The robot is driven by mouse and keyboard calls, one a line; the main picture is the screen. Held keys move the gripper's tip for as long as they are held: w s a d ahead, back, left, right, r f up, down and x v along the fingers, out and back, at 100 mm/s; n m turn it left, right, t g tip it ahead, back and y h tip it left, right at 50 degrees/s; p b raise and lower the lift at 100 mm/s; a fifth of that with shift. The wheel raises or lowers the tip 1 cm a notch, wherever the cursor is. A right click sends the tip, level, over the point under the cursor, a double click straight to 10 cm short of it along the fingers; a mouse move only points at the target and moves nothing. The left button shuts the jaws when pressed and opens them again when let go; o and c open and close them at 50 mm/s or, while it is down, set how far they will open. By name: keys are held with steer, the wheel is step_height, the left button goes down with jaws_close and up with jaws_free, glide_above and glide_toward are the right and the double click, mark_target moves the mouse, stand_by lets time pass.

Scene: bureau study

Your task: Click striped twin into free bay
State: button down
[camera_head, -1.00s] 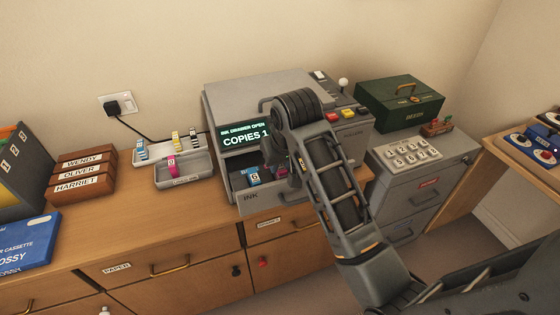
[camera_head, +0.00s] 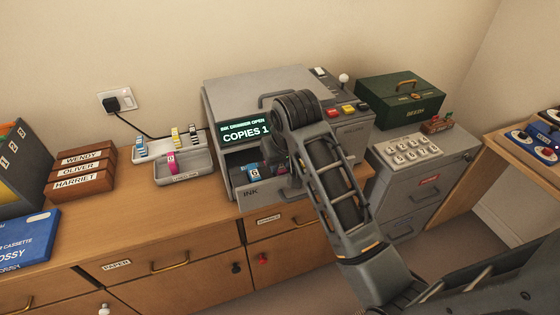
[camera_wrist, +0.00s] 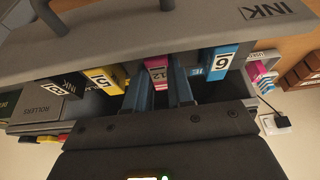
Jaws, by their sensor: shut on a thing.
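The ink drawer (camera_head: 256,195) of the grey copier is open. In the wrist view, my gripper (camera_wrist: 158,80) is shut on a magenta cartridge (camera_wrist: 155,66) with a pale striped label. It holds the cartridge in the drawer row, between a yellow cartridge (camera_wrist: 104,78) and a cyan cartridge (camera_wrist: 222,62). A black cartridge (camera_wrist: 62,85) sits beyond the yellow one. The cyan one also shows in the head view (camera_head: 254,172). The fingers hide the cartridge's lower part, so I cannot tell whether it is fully seated.
A front tray (camera_head: 190,179) on the desk holds another magenta cartridge (camera_head: 172,163). The tray behind (camera_head: 160,150) holds cyan, yellow and black striped cartridges. The drawer front (camera_wrist: 110,32) with its handle lies close beside my gripper. A green deeds box (camera_head: 400,103) stands right of the copier.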

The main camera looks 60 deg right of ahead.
steer(key=c, duration=0.9)
jaws_free()
steer(key=v, duration=0.7)
steer(key=shift+r, duration=0.4)
steer(key=shift+s+a, duration=0.1)
